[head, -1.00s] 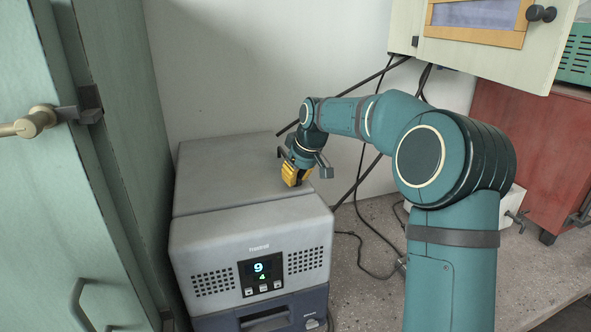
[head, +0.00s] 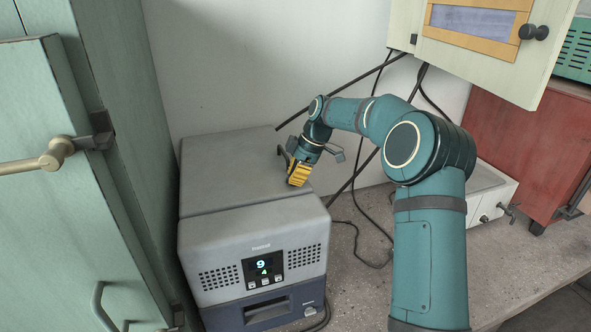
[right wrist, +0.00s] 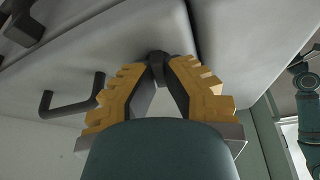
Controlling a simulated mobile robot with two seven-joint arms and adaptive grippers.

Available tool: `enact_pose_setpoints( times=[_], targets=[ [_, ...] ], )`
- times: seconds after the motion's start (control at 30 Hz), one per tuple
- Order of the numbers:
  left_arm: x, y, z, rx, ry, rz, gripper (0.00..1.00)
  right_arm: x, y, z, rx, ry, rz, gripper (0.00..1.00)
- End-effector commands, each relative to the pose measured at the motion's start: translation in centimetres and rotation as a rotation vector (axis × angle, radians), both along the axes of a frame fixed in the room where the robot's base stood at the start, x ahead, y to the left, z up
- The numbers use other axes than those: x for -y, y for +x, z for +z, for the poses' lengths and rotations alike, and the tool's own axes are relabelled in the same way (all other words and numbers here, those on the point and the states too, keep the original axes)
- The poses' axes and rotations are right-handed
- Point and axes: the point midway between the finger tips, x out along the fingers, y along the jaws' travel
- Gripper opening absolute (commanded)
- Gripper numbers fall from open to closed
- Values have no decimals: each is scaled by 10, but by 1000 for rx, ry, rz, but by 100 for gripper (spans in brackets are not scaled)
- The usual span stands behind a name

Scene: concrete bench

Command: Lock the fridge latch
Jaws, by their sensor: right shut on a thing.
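The fridge (head: 255,228) is a grey box with a lit display on its front and a seam across its top. My right gripper (head: 299,180) reaches down onto the right side of its top, just behind the front block. In the right wrist view its yellow fingers are shut on a small dark latch piece (right wrist: 158,58) by the seam between two grey panels. The fingers hide part of the latch, and I cannot tell whether it is locked. In the head view the latch is hidden by the gripper. My left gripper is not in view.
A teal cabinet with a brass lever handle (head: 50,158) stands close at the left. Black cables (head: 362,185) run behind my right arm. The bench to the fridge's right is mostly bare.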

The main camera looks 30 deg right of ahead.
Motion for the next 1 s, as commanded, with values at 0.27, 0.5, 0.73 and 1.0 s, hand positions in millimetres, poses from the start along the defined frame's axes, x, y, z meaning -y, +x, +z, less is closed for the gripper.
enact_pose_setpoints(
  times=[0.27, 0.5, 0.73, 1.0],
  targets=[
    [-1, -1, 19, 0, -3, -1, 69, 0, 0, -1, -5, 1, 165, 0],
    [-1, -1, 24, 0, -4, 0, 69, 0, 0, -2, -5, 1, 232, 0],
    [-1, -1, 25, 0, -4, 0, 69, 0, 0, -2, -5, 0, 249, 0],
    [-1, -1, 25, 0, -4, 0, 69, 0, 0, -3, -6, 0, 248, 0]
  ],
)
